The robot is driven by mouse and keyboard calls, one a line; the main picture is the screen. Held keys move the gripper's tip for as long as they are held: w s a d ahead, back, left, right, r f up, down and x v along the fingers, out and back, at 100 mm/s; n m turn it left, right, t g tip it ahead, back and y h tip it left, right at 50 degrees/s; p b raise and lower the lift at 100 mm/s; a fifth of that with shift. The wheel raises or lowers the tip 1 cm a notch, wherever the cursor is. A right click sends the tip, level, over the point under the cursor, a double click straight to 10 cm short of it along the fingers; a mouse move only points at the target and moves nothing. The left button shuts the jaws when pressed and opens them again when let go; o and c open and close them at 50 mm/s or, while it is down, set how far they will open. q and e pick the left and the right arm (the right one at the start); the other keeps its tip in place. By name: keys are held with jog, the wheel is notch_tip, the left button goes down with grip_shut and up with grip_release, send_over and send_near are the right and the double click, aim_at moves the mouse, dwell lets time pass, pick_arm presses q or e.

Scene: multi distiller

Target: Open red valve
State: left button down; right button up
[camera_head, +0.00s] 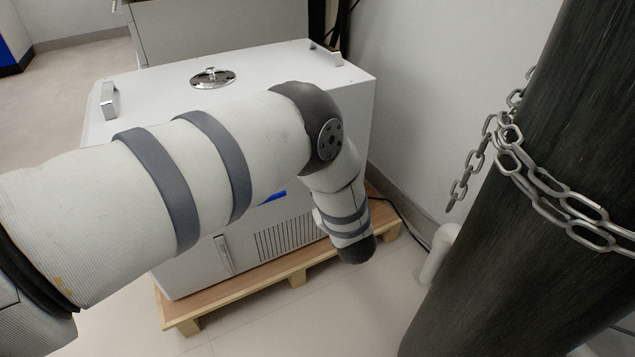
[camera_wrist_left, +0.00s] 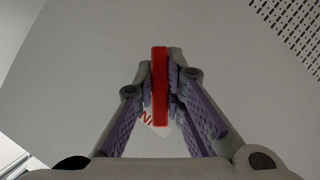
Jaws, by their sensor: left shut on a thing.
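The red valve (camera_wrist_left: 160,88) shows in the left wrist view as a narrow upright red bar between my left gripper's fingers. My left gripper (camera_wrist_left: 160,95) is shut on it, with a purple-padded finger touching each side. Behind it is a plain light grey surface with a small white label bearing red letters, partly hidden. In the head view my left arm reaches across the front of a white box-shaped machine (camera_head: 325,75). The gripper and the red valve are hidden there behind the arm. My right gripper is in neither view.
The machine stands on a wooden pallet (camera_head: 297,277) and has a round metal lid (camera_head: 212,77) on top. A dark cylinder (camera_head: 530,180) with a metal chain (camera_head: 555,192) stands at the right. A perforated vent (camera_wrist_left: 295,32) is at the wrist view's upper right.

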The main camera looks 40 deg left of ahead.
pick_arm(q)
jog(key=shift+w+d+r+n+t+p, duration=0.15)
jog(key=shift+n+t+p, duration=0.2)
jog(key=shift+n, duration=0.2)
jog(key=shift+w+a+r+n+t+p, duration=0.15)
jog(key=shift+n+t+p, duration=0.15)
jog(key=shift+n, duration=0.25)
jog(key=shift+d+r+n+t+p, duration=0.15)
jog(key=shift+n+t+p, duration=0.1)
jog(key=shift+n, duration=0.25)
jog(key=shift+d+r+n+t+p, duration=0.1)
jog(key=shift+r+n+t, duration=0.1)
jog(key=shift+n, duration=0.3)
jog(key=shift+w+r+n+t+y, duration=0.1)
jog(key=shift+r+n+t+y, duration=0.15)
jog(key=shift+n, duration=0.4)
jog(key=shift+w+r+n+t+y, duration=0.15)
jog(key=shift+n+t, duration=0.2)
jog(key=shift+n, duration=0.25)
jog(key=shift+s+r+n+t+y, duration=0.1)
jog(key=shift+n+t+y, duration=0.15)
jog(key=shift+n, duration=0.4)
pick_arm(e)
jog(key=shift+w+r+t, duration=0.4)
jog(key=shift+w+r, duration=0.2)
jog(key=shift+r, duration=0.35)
pick_arm(q)
jog(key=shift+w, duration=0.1)
